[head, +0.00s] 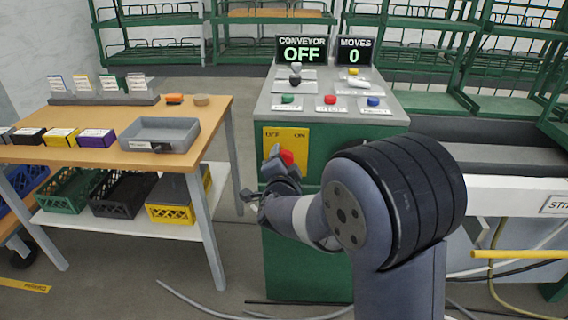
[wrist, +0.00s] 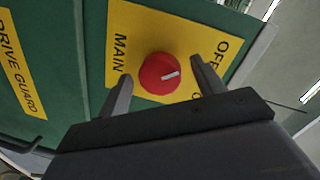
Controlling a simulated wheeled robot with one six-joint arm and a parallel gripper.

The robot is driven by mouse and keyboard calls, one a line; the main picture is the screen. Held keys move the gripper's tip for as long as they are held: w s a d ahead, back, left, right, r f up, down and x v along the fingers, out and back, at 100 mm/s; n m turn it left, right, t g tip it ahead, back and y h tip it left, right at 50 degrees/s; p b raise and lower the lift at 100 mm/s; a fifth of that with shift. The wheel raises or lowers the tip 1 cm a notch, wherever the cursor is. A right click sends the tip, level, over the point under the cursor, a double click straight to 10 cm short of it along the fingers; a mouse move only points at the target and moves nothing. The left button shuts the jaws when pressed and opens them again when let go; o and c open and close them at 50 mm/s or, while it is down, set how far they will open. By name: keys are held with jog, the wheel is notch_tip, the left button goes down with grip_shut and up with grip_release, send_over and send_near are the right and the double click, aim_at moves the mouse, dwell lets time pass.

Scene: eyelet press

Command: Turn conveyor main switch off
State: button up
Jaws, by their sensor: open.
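The main switch is a round red knob (wrist: 160,74) with a white pointer line, on a yellow plate (wrist: 135,22) marked MAIN and OFF in the wrist view. A second label is mostly hidden behind a finger. The pointer line aims right and slightly up, towards the OFF word. My gripper (wrist: 161,69) is open, one finger on each side of the knob with a visible gap to it. In the head view the knob (head: 287,157) is partly behind my gripper (head: 272,158), under the OFF and ON words on the plate (head: 299,136). The conveyor display (head: 302,50) reads OFF.
The green cabinet (head: 300,270) has several coloured buttons on its grey top. A MOVES display (head: 354,50) reads 0. A wooden bench (head: 110,160) with a grey tray (head: 160,135) stands left. A yellow DRIVE GUARD label (wrist: 17,70) is beside the plate.

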jog(key=s+r, duration=0.1)
jog(key=s, duration=0.9)
jog(key=shift+s+p, duration=0.4)
jog(key=shift+p, duration=0.05)
jog(key=shift+a, duration=0.1)
jog(key=w+f+b, duration=0.1)
jog(key=w, duration=0.9)
jog(key=shift+w, duration=0.4)
